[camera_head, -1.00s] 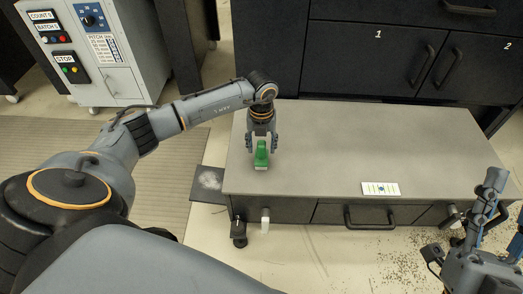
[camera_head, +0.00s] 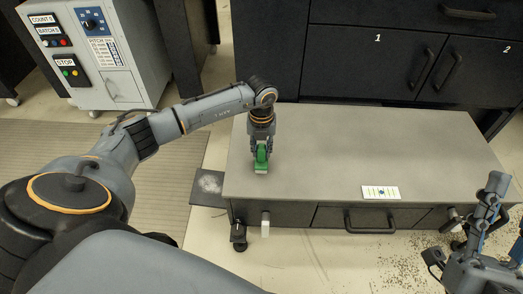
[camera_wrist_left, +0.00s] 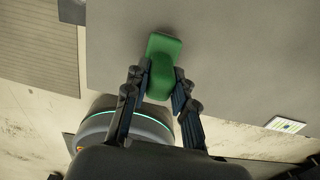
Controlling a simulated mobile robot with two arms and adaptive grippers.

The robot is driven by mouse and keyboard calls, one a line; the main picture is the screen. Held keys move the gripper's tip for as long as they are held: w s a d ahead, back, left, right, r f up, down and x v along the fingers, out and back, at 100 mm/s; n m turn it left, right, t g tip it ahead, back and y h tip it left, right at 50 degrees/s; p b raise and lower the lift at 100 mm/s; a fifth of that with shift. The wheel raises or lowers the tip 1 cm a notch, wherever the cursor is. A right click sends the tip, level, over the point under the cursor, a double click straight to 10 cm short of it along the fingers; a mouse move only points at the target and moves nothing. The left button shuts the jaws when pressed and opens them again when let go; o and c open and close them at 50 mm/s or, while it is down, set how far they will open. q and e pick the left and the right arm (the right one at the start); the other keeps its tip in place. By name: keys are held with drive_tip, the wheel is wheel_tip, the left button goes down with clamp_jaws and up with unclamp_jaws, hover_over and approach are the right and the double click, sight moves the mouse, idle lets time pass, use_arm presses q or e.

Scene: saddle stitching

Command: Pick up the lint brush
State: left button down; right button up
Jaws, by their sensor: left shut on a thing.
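The lint brush (camera_head: 261,160) is green with a pale lower edge and stands at the left part of the grey bench top (camera_head: 350,150). My left gripper (camera_head: 261,147) comes down on it from above and is shut on its upper part. In the left wrist view the lint brush (camera_wrist_left: 161,68) sits between the two fingers of my left gripper (camera_wrist_left: 160,82). I cannot tell whether the brush still touches the bench top. My right gripper (camera_head: 490,205) is at the lower right, away from the bench top, and its fingers are not clear.
Dark cabinets (camera_head: 385,70) stand behind the bench. A grey control box (camera_head: 95,50) stands at the upper left. Dark specks (camera_head: 405,258) litter the floor in front. Most of the bench top is clear.

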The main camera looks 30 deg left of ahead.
use_arm(q)
wheel_tip(320, 180, up, 4)
drive_tip(key=shift+f+p, duration=0.25)
drive_tip(key=shift+p, duration=0.4)
use_arm(e)
drive_tip(key=w+f+g+h+p, duration=0.25)
drive_tip(key=w+f+g, duration=0.35)
drive_tip(key=f+g, duration=0.45)
use_arm(q)
drive_tip(key=s+d+r+p, duration=0.2)
drive_tip(key=s+d+r, duration=0.2)
drive_tip(key=s+r, duration=0.5)
drive_tip(key=s, duration=0.4)
drive_tip(key=shift+s+r, duration=0.2)
drive_tip(key=shift+r, duration=0.05)
use_arm(e)
drive_tip(key=s+d+f+g+h, duration=0.1)
drive_tip(key=s+f+g, duration=0.1)
drive_tip(key=f, duration=0.4)
drive_tip(key=s+d+f+g+h, duration=0.2)
drive_tip(key=s+f+g, duration=0.1)
drive_tip(key=f, duration=0.3)
drive_tip(key=shift+s+f+m, duration=0.15)
drive_tip(key=shift+f+m, duration=0.15)
drive_tip(key=shift+f, duration=0.05)
drive_tip(key=shift+d, duration=0.1)
